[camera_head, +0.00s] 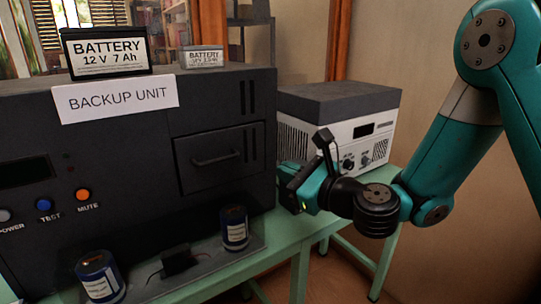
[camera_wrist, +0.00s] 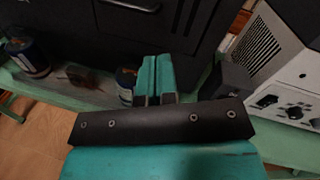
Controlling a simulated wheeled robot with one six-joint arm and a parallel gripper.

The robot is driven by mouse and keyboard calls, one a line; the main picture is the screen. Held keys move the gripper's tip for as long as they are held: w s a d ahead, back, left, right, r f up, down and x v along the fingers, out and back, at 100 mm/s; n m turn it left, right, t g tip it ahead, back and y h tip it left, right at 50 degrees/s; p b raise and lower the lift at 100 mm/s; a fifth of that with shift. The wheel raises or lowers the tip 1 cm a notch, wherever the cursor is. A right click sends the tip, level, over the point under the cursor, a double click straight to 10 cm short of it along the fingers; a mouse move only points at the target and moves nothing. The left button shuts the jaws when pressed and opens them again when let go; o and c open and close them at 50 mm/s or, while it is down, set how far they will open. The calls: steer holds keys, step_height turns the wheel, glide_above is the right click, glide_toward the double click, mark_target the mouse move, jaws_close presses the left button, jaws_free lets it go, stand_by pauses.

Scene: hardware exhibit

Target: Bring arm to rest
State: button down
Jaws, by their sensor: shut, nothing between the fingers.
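My teal arm (camera_head: 447,150) reaches in from the right in the head view, bent at the elbow. My gripper (camera_head: 287,172) is in front of the gap between the black backup unit (camera_head: 215,112) and the white and grey power box (camera_head: 345,115). In the wrist view the two teal fingers of my gripper (camera_wrist: 155,75) lie side by side, shut and empty. Their tips point towards the backup unit's lower front. I cannot tell the exact distance to it.
A large battery (camera_head: 105,52) and a small battery (camera_head: 202,57) stand on the backup unit. Two blue cylinders (camera_head: 99,276) (camera_head: 235,228) and a small black part with wires (camera_head: 180,261) are on the grey plate in front. The green table's (camera_head: 290,240) edge is below my gripper.

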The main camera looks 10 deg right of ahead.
steer(key=s+a+r+n+g+y+p, duration=0.1)
steer(key=s+a+r+n+g, duration=0.1)
steer(key=s+n+g, duration=0.55)
steer(key=s+a+r+n+g+p, duration=0.1)
steer(key=s+a+r+n+g, duration=0.3)
steer(key=n, duration=0.7)
steer(key=s+d+f+n+g+h+p, duration=0.1)
steer(key=s+d+n+g+h+p, duration=0.1)
steer(key=s+d+n+h, duration=0.6)
steer(key=s+d+n, duration=0.4)
steer(key=s, duration=0.3)
steer(key=shift+d, duration=0.3)
